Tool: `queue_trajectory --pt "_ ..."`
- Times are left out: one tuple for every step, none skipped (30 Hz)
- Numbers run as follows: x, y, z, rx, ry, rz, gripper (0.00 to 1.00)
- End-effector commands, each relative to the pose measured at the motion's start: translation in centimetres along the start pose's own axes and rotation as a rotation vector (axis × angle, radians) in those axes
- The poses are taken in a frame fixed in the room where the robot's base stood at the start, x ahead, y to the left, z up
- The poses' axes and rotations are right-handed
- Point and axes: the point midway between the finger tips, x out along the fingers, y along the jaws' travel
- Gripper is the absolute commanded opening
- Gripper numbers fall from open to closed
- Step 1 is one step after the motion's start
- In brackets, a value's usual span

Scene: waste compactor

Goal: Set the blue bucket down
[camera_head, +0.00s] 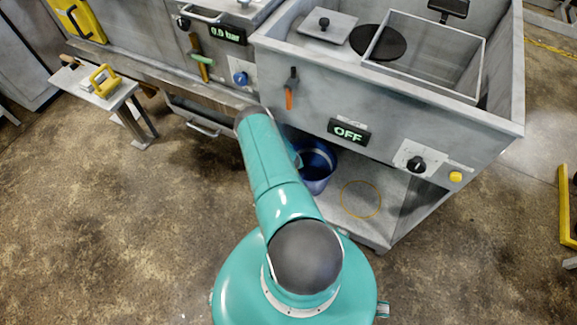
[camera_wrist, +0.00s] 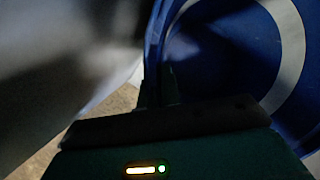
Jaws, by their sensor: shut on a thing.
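The blue bucket (camera_head: 318,166) is under the front of the grey machine, left of a thin yellow ring (camera_head: 361,199) on the low shelf (camera_head: 378,226). My arm hides its left part. In the wrist view the blue bucket (camera_wrist: 215,60) fills the right side close up, with a pale curved band on it. My gripper (camera_wrist: 155,92) is shut on the bucket's edge at its left side; the fingers are dark and hard to make out. In the head view my gripper is mostly hidden behind my arm. I cannot tell whether the bucket touches the shelf.
The grey machine (camera_head: 400,100) overhangs the shelf, with an OFF display (camera_head: 349,132), a black knob (camera_head: 416,164) and a yellow button (camera_head: 455,177). A drawer handle (camera_head: 203,129) is left of my arm. A small table (camera_head: 95,92) stands at far left. The floor right of the shelf is clear.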

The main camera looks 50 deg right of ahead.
Motion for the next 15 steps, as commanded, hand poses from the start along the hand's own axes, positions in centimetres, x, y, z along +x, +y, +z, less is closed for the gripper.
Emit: queue_trajectory --pt "0.14 0.06 -0.07 -0.002 -0.001 0.0 0.0" --pt "0.18 0.08 -0.11 -0.001 -0.002 0.0 0.0" --pt "0.19 0.07 -0.17 -0.001 -0.002 0.0 0.0" --pt "0.18 0.07 -0.2 -0.001 -0.002 -0.001 0.0" --pt "0.16 0.06 -0.22 0.0 -0.002 -0.001 0.0" --pt "0.14 0.06 -0.25 0.0 -0.002 -0.001 0.0" --pt "0.12 0.06 -0.27 0.0 -0.002 -0.001 0.0" --pt "0.11 0.07 -0.29 0.0 -0.002 -0.001 0.0" --pt "0.11 0.08 -0.31 0.0 -0.002 -0.001 0.0" --pt "0.13 0.09 -0.33 0.0 -0.002 -0.001 0.0" --pt "0.19 0.1 -0.37 0.0 -0.001 -0.001 0.0" --pt "0.3 0.12 -0.41 0.0 -0.002 -0.001 0.0" --pt "0.31 0.16 -0.45 0.001 -0.001 0.0 0.09" --pt "0.3 0.16 -0.44 0.001 -0.001 0.0 0.15" --pt "0.29 0.17 -0.44 0.001 -0.001 0.0 0.23"
